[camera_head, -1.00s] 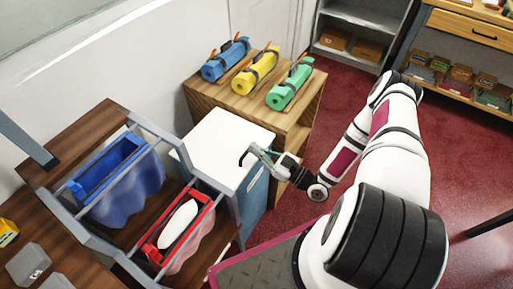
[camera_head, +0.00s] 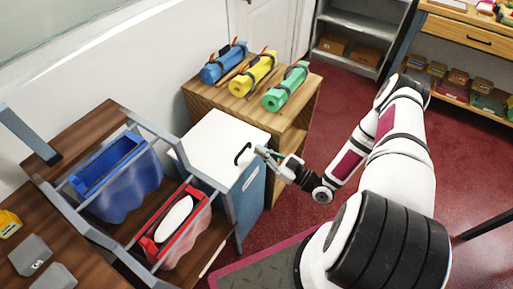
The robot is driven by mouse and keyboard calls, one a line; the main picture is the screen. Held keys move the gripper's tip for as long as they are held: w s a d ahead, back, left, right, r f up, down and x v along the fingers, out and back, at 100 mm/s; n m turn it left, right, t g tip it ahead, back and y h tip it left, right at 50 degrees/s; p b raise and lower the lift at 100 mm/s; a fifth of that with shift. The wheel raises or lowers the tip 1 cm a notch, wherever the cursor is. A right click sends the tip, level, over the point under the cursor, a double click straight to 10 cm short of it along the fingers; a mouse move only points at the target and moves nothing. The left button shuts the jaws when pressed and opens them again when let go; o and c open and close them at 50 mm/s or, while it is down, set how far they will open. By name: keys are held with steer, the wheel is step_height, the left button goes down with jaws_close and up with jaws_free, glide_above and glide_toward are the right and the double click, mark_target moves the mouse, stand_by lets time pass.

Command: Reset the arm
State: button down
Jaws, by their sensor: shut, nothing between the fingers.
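My gripper (camera_head: 258,154) is shut and empty. It hangs over the right part of the white top (camera_head: 208,138) of a blue-sided cabinet, and its fingers point left. My white arm reaches in from the right side of the view. Nothing touches the fingers that I can see.
Blue, yellow and green (camera_head: 287,86) rolls lie on a wooden stand (camera_head: 305,110) behind. To the left, a grey rack holds a blue bag (camera_head: 118,175) and a red bag (camera_head: 190,232) with a white item inside. Shelves (camera_head: 345,45) stand at the back. Red floor is open at right.

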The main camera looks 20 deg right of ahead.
steer(key=s+d+f, duration=0.3)
steer(key=s, duration=0.1)
steer(key=w+d+r+n+g+h, duration=0.3)
steer(key=w+d+r+g+h, duration=0.45)
steer(key=w, duration=0.55)
steer(key=w+d+r+m+h, duration=0.1)
steer(key=d+r+h, duration=0.1)
steer(key=r, duration=0.7)
steer(key=d+r+m+h, duration=0.1)
steer(key=r+m+h, duration=0.15)
steer(key=r, duration=0.65)
steer(key=s+a+r+m+g+h, duration=0.2)
steer(key=s+a+r+m, duration=0.3)
steer(key=s+r, duration=0.85)
steer(key=s+a+r+g+y, duration=0.1)
steer(key=s+a+r, duration=0.1)
steer(key=s+a, duration=0.4)
steer(key=s+a+r+m+g+y, duration=0.1)
steer(key=s+a+r, duration=0.1)
steer(key=s+a, duration=0.4)
steer(key=s, duration=0.4)
steer(key=shift+s+a+r+y+b, duration=0.2)
steer(key=shift+s+r+y+b, duration=0.1)
steer(key=shift+y+b, duration=0.1)
